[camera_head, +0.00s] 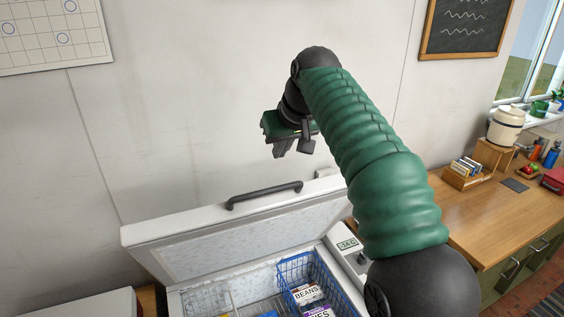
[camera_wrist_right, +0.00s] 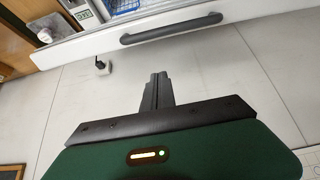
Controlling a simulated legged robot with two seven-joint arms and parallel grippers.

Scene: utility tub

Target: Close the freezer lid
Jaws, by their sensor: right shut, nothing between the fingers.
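The white chest freezer's lid (camera_head: 240,237) stands raised and tilted back toward the wall in the head view. A dark handle (camera_head: 264,195) runs along its upper edge. The lid edge (camera_wrist_right: 240,19) and handle (camera_wrist_right: 172,28) also show at the top of the right wrist view. My right gripper (camera_head: 279,153) is above the lid, near the wall and apart from the handle. Its fingers (camera_wrist_right: 157,92) are together and empty. The freezer's open inside shows a blue wire basket (camera_head: 297,268) with labelled packages. My left gripper is out of the frames.
A wooden counter (camera_head: 480,225) stands at the right with a book box (camera_head: 464,172) and a beige container (camera_head: 507,124). A small display panel (camera_head: 347,245) sits on the freezer's right rim. The wall behind is mostly bare, with a plug (camera_wrist_right: 103,66) on it.

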